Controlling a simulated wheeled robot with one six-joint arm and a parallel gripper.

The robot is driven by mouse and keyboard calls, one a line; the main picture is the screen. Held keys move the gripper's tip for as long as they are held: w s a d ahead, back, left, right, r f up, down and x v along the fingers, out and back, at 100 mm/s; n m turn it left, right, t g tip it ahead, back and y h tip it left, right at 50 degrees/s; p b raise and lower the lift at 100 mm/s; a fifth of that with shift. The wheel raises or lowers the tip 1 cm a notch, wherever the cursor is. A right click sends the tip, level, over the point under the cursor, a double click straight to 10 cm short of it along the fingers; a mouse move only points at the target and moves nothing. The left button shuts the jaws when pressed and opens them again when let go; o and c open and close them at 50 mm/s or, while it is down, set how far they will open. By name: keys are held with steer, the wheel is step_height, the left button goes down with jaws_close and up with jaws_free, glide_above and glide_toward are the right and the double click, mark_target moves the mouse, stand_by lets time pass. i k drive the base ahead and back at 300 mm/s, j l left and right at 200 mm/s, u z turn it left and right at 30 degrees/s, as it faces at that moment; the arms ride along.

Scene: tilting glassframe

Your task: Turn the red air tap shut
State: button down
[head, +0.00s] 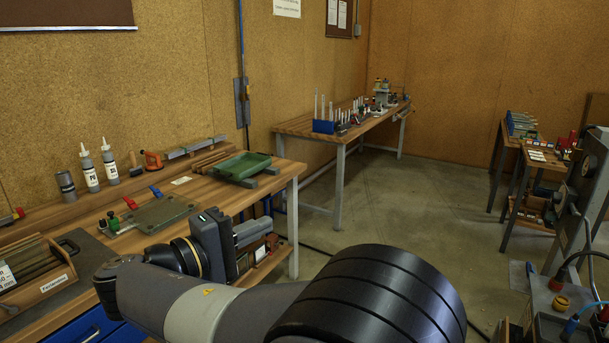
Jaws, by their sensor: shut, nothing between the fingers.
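One is a red lever (131,203) beside a blue lever (155,191) at the back edge of a flat grey-green plate fixture (155,214). The other is a red part (16,214) on a thin fitting at the far left edge. I cannot tell which is the red air tap, or how far it is turned. My gripper (262,236) is in front of the bench's right end, shut and empty, apart from both red parts. My wrist hides part of the bench front.
Floor (400,200) is clear between the benches. Machines stand at right.

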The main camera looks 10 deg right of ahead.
mark_target(569, 143)
steer(key=i+z, duration=0.25)
steer(key=i, duration=0.25)
steer(key=i+z, duration=0.25)
steer(key=i, duration=0.25)
steer(key=i+j+z, duration=0.25)
steer(key=i, duration=0.25)
steer(key=i+j+z, duration=0.1)
steer(key=i+z, duration=0.2)
steer(key=i, duration=0.2)
steer(key=i+l+z, duration=0.2)
steer(key=z, duration=0.2)
steer(key=i+z, duration=0.7)
steer(key=z, duration=0.15)
steer(key=i+j+z, duration=0.15)
steer(key=i+z, duration=0.15)
steer(key=z, duration=0.15)
steer(key=i+z, duration=0.2)
steer(key=i, duration=0.3)
